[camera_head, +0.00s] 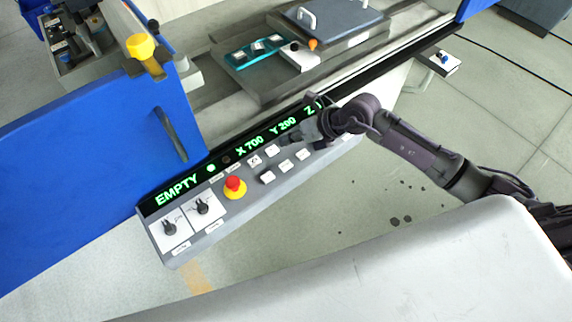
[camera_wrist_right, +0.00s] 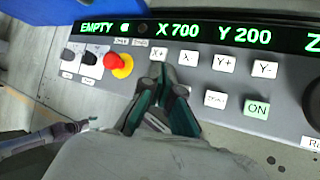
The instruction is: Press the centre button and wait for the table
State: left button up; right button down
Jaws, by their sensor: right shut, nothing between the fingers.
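The grey control panel (camera_head: 215,219) has two rows of pale push buttons. In the right wrist view, X+, X-, Y+ and Y- keys form the upper row. Below them are a white key (camera_wrist_right: 214,99) with a label too small to read and a green-lit ON key (camera_wrist_right: 257,109). I cannot tell for certain which key is the centre button. My right gripper (camera_head: 298,140) is shut and empty over the keys and hides part of the panel; it also shows in the right wrist view (camera_wrist_right: 163,82). My left gripper (camera_wrist_right: 78,127) seems to show small at lower left there.
The green display (camera_head: 250,146) reads EMPTY, X 700, Y 200. A red emergency stop (camera_head: 235,185) on yellow and two black rotary switches stand left of the keys. The machine table (camera_head: 222,92) behind carries a teal fixture (camera_head: 240,58) and a handled plate (camera_head: 338,17).

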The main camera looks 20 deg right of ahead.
aim_at(288, 165)
notch_tip(288, 165, down, 7)
jog(key=b, duration=0.5)
jog(key=shift+f+b, duration=0.45)
dwell(0.8)
jog(key=shift+f, duration=0.4)
